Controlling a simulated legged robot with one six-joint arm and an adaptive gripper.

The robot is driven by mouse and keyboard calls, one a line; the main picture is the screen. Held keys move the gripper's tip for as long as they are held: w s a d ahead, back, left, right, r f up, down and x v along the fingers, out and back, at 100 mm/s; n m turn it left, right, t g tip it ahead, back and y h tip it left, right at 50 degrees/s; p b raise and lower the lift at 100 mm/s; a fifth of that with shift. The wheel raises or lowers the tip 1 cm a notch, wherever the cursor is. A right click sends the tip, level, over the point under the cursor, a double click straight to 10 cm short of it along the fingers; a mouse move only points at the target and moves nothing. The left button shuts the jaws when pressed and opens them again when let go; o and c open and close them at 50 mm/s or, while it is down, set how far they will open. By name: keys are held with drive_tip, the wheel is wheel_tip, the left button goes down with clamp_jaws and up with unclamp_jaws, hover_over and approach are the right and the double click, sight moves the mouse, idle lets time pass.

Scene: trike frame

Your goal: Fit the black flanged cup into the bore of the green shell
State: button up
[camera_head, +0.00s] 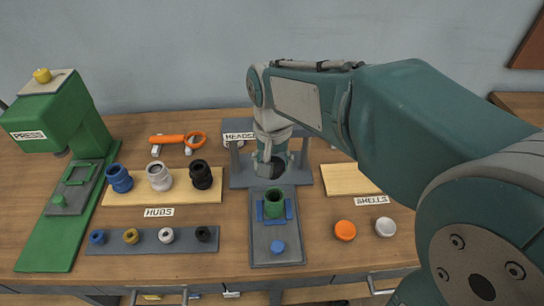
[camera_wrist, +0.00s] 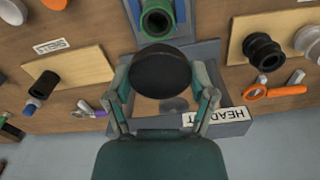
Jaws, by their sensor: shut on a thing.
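The green shell (camera_head: 274,205) stands upright in a blue holder (camera_head: 260,211) on a grey fixture plate (camera_head: 265,254). Its dark open bore faces up. The shell also shows at the top of the wrist view (camera_wrist: 157,20). My gripper (camera_head: 270,152) is shut on the black flanged cup (camera_head: 269,168), above the grey heads stand and behind the shell in the head view. In the wrist view, the cup (camera_wrist: 160,72) is a wide dark disc between the fingers of my gripper (camera_wrist: 162,88). The cup is apart from the shell, and its far side is hidden.
The grey heads stand (camera_head: 236,174) is beneath my gripper. Hubs stand on a wooden board (camera_head: 140,218) and grey strip (camera_head: 147,245) at left, near a green press (camera_head: 61,115). Orange (camera_head: 345,230) and white (camera_head: 385,228) caps lie at right. An orange-handled tool (camera_head: 168,139) lies behind.

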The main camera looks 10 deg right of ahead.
sight(274, 195)
drive_tip(key=shift+s+d, duration=0.1)
drive_tip(key=shift+d, duration=0.1)
drive_tip(key=shift+a+f, duration=0.1)
drive_tip(key=shift+f, duration=2.85)
drive_tip(key=shift+f, duration=1.3)
drive_tip(key=o, duration=1.1)
wheel_tip(274, 195, up, 12)
